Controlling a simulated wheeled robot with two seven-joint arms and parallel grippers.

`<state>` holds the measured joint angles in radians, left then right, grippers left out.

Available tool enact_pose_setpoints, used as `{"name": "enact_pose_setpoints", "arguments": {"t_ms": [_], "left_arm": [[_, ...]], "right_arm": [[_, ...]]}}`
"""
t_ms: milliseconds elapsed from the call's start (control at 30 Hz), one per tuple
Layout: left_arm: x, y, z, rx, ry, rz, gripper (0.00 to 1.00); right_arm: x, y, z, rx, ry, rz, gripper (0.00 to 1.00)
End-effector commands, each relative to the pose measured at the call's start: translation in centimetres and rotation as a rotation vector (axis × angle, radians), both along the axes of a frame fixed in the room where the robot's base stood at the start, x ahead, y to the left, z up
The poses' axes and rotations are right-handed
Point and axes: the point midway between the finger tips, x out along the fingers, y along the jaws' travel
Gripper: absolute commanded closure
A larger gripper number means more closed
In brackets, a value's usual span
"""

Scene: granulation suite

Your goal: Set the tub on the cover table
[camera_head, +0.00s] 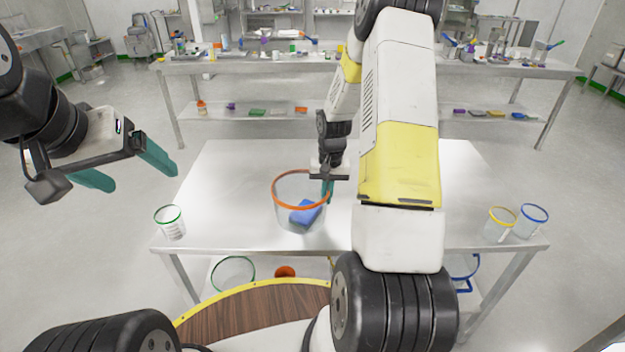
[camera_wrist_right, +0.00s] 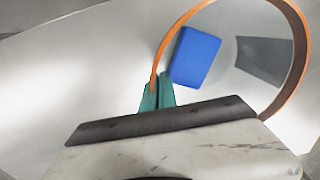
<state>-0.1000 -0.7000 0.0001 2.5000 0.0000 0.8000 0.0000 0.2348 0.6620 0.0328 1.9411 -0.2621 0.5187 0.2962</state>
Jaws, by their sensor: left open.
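A clear tub with an orange rim (camera_head: 274,203) stands on the near steel table (camera_head: 230,165), with a blue block (camera_head: 305,213) inside it. My right gripper (camera_head: 328,192) reaches down at the tub's right side. In the right wrist view its teal fingers (camera_wrist_right: 158,90) are close together, with the orange rim (camera_wrist_right: 303,55) running down between them, so it is shut on the tub's wall. The blue block also shows in the wrist view (camera_wrist_right: 195,56). My left gripper (camera_head: 142,178) is open and empty, left of the near table. Which table is the cover table is not marked.
A green-rimmed cup (camera_head: 170,224) stands at the table's front left. A yellow-rimmed cup (camera_head: 498,224) and a blue-rimmed cup (camera_head: 531,221) stand front right. A long bench (camera_head: 300,58) with clutter is behind. The table's left rear is clear.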

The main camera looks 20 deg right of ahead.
Motion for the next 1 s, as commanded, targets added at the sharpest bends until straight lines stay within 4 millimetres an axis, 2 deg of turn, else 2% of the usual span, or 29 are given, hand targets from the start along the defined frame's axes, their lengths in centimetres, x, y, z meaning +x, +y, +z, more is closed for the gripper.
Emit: {"name": "enact_pose_setpoints", "arguments": {"t_ms": [300,400,433,767,867,1000], "left_arm": [[0.0,0.0,0.0,0.0,0.0,0.0,0.15],[0.0,0.0,0.0,0.0,0.0,0.0,0.15],[0.0,0.0,0.0,0.0,0.0,0.0,0.15],[0.0,0.0,0.0,0.0,0.0,0.0,0.15],[0.0,0.0,0.0,0.0,0.0,0.0,0.15],[0.0,0.0,0.0,0.0,0.0,0.0,0.15]], "right_arm": [[0.0,0.0,-0.3,0.0,-0.001,0.0,1.0],[0.0,0.0,-0.2,-0.001,-0.002,0.0,0.78],[0.0,0.0,-0.2,-0.001,-0.002,0.0,0.76],[0.0,0.0,0.0,-0.001,-0.002,0.0,0.76],[0.1,-0.1,0.9,-0.002,-0.006,-0.001,0.76],[0.1,-0.2,3.5,-0.002,-0.007,-0.001,0.76]]}}
